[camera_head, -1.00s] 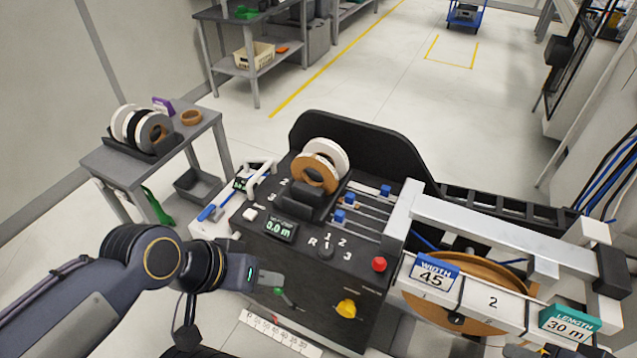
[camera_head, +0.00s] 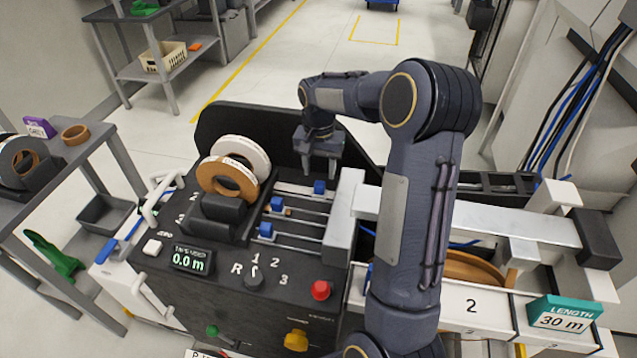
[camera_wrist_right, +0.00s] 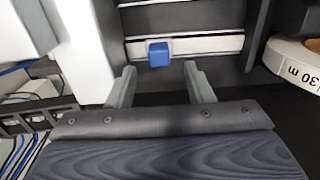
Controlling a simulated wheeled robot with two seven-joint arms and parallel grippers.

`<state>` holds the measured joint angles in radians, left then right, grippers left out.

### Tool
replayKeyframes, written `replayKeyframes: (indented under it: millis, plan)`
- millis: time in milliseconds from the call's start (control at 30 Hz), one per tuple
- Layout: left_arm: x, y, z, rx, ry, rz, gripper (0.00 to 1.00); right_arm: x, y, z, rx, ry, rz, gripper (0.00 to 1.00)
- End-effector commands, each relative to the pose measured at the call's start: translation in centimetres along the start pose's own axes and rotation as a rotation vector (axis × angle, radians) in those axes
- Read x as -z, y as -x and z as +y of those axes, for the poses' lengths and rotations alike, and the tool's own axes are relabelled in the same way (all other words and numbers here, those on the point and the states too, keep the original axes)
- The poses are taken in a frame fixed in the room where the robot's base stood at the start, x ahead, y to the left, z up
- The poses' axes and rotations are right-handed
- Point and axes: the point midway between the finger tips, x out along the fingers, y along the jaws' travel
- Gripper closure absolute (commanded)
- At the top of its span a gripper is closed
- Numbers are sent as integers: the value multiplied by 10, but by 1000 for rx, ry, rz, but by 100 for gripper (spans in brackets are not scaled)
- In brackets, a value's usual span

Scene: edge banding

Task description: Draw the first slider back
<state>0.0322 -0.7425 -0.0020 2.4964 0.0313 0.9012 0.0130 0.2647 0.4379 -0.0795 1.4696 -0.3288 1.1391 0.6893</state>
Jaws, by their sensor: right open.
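Three blue sliders sit on parallel rails on the black machine's top. The far slider (camera_head: 319,187) is close below my right gripper (camera_head: 320,160); the middle slider (camera_head: 277,204) and near slider (camera_head: 266,230) are farther left on their rails. In the right wrist view, one blue slider (camera_wrist_right: 158,54) sits on a pale rail, just beyond and between the two spread fingertips of my right gripper (camera_wrist_right: 160,82). The gripper is open and empty, with no visible contact. My left gripper is out of view.
White and brown tape rolls (camera_head: 229,178) stand left of the sliders. A silver block (camera_head: 345,212) closes the rails' right end. The display (camera_head: 190,260) reads 0.0 m, and a red button (camera_head: 321,290) is in front. My right arm hides part of the machine's right side.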

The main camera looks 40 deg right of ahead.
Motion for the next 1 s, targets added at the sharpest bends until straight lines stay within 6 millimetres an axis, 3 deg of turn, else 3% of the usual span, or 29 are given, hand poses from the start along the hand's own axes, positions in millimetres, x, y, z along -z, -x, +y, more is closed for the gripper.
replayKeyframes:
  millis: [300, 700, 1000]
  plan:
    - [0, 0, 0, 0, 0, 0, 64, -1, -48, 0, -1, 3, -2, 53]
    - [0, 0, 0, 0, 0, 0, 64, -1, -57, 0, 2, 3, 0, 53]
    - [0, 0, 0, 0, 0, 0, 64, -1, -57, 0, 2, 4, 0, 92]
